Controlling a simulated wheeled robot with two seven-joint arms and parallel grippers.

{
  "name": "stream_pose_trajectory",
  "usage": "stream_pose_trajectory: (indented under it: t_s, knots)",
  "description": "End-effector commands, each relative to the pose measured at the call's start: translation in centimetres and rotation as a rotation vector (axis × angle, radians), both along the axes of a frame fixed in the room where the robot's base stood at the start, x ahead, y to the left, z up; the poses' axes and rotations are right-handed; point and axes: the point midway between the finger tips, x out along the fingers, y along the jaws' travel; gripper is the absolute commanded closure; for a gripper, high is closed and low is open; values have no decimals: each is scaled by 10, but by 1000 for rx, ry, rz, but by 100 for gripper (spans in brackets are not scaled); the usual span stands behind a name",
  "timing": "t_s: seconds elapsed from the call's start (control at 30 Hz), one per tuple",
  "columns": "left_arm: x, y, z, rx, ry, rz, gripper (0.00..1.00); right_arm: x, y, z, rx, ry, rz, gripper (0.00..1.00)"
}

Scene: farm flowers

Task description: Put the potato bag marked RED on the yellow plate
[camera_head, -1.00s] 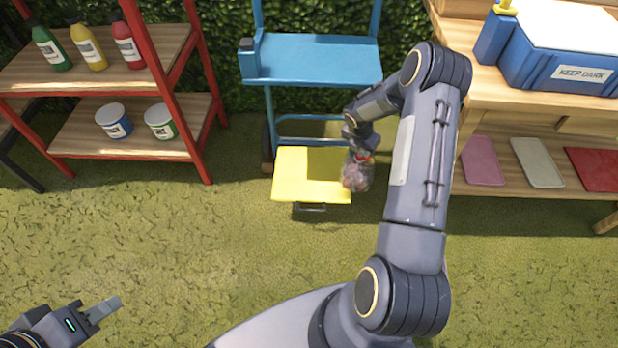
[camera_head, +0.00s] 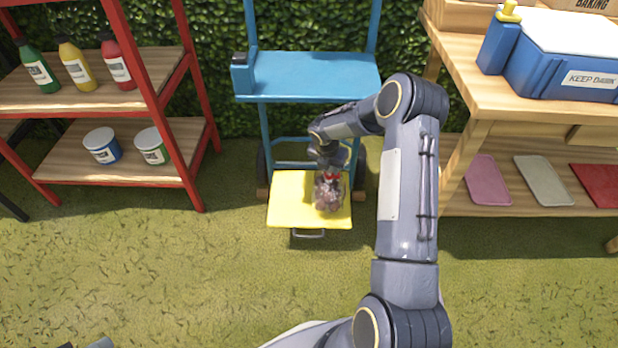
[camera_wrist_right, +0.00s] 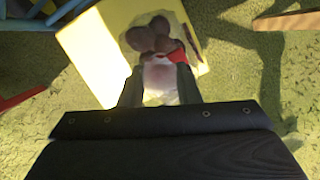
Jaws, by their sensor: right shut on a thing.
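The potato bag (camera_head: 327,194) is a clear bag of reddish-brown potatoes with a red band at its neck. My right gripper (camera_head: 330,172) is shut on the bag's neck. The bag hangs over the right part of the yellow plate (camera_head: 290,208), low on the blue cart; I cannot tell whether it touches. In the right wrist view the bag (camera_wrist_right: 150,38) lies between the fingertips (camera_wrist_right: 160,72), in front of the yellow plate (camera_wrist_right: 88,45). No RED lettering is readable. Only the tip of my left gripper (camera_head: 100,343) shows at the bottom left edge.
The blue cart (camera_head: 315,75) stands behind the plate. A red shelf (camera_head: 140,80) with bottles and tubs is at the left. A wooden table (camera_head: 470,85) with a blue box (camera_head: 560,60) and coloured mats is at the right. The grass in front is clear.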

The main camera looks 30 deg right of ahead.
Motion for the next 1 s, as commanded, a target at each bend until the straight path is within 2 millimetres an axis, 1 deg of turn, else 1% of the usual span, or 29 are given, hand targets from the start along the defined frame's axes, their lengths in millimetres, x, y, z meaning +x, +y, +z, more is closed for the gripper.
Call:
stream_pose_trajectory:
  t_s: [0.03, 0.1, 0.2, 0.27, 0.53, 0.67, 0.87, 0.93, 1.0]
  knots:
    - [0, 0, -7, 0, 0, 0, 64, 8, 12, -3, 0, -4, 6, 100]
    - [0, 0, -11, 0, 0, 0, 64, 15, 23, -2, 0, -4, 3, 100]
    - [0, 0, -15, 0, 0, 0, 64, 22, 35, -1, -1, -3, 1, 100]
    - [0, 0, -16, 0, 0, 0, 64, 25, 40, 0, -1, -4, 1, 100]
    - [0, 0, -17, 0, 0, 0, 64, 30, 47, 0, 0, -1, 0, 100]
    - [0, 0, -21, 0, 0, 0, 64, 34, 56, 0, 1, -2, 3, 100]
    - [0, 0, -32, 0, 0, 0, 64, 33, 54, -19, 0, -2, -1, 100]
    - [0, 0, -38, 0, 0, 0, 64, 33, 54, -29, -1, -1, -1, 100]
    - [0, 0, -41, 0, 0, 0, 64, 33, 54, -34, 0, -2, -1, 100]
